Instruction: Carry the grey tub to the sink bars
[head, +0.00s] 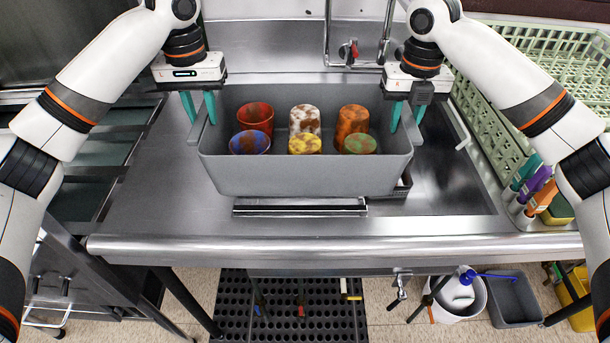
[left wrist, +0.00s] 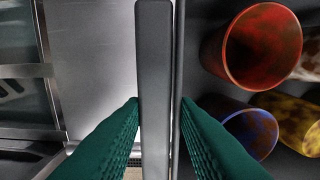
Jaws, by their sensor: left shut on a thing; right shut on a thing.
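The grey tub (head: 305,178) is in the middle of the head view, over the steel counter and the left part of the sink. It holds several mottled cups, among them a red one (head: 257,115), a blue one (head: 249,143) and a yellow one (head: 304,144). My left gripper (head: 199,108) is shut on the tub's left handle; in the left wrist view its teal fingers straddle the handle bar (left wrist: 154,80). My right gripper (head: 405,112) is shut on the right handle. A metal bar piece (head: 300,207) shows below the tub's front; whether the tub touches it is unclear.
The sink basin (head: 455,180) shows right of the tub. A faucet (head: 385,40) stands behind. Green racks (head: 545,75) and a caddy of coloured-handled brushes (head: 537,190) line the right side. The counter (head: 150,200) left of the tub is clear.

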